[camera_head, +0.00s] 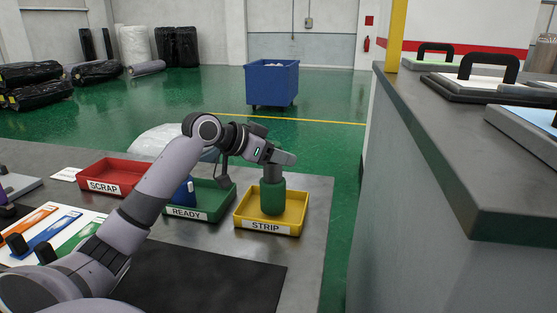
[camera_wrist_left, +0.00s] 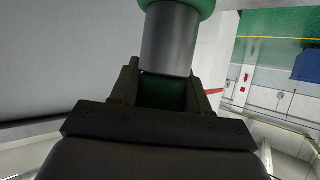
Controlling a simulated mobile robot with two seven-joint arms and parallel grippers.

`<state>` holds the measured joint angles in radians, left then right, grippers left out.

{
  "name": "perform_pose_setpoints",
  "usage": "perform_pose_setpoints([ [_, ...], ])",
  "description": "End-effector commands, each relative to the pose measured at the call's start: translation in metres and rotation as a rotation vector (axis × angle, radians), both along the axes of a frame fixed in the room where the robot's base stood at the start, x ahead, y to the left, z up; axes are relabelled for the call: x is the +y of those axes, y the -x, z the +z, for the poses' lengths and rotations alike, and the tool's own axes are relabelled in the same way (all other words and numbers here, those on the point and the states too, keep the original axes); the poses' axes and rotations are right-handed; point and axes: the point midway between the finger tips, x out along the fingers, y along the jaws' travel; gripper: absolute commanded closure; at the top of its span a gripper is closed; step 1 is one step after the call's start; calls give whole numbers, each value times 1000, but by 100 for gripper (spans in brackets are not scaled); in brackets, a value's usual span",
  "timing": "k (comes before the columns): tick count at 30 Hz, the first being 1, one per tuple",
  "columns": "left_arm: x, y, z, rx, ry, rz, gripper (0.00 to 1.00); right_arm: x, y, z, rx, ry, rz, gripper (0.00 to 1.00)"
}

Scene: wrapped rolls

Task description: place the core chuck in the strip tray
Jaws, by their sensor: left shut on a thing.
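The core chuck (camera_head: 272,195) is a green cylinder with a narrower grey neck, upright within the outline of the yellow strip tray (camera_head: 269,226). I cannot tell whether its base touches the tray floor. My left gripper (camera_head: 279,158) is shut on the chuck's grey upper end, above the tray. In the left wrist view the chuck's grey neck (camera_wrist_left: 169,42) and green body show just beyond the fingers of my left gripper (camera_wrist_left: 165,75). My right gripper is not in view.
The green ready tray (camera_head: 222,206), holding a blue item (camera_head: 184,192), stands left of the strip tray, with the red scrap tray (camera_head: 112,173) further left. A dark mat (camera_head: 215,278) lies in front. A grey counter (camera_head: 440,150) rises at the right.

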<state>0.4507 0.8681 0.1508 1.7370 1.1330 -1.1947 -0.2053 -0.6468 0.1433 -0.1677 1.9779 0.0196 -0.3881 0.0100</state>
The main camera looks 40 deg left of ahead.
Motion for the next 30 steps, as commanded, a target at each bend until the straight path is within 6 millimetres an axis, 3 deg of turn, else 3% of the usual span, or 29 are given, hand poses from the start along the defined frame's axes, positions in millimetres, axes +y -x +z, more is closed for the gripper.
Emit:
perform_pose_setpoints([
  [13,0,0,-11,-7,0,1,100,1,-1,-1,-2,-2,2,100],
  [14,0,0,-13,-1,0,0,51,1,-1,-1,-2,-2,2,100],
  [16,0,0,-13,-1,0,0,29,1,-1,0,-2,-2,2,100],
  [27,0,0,-8,-2,0,1,29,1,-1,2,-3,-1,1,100],
  [30,4,9,-6,-1,-1,2,29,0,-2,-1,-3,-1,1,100],
])
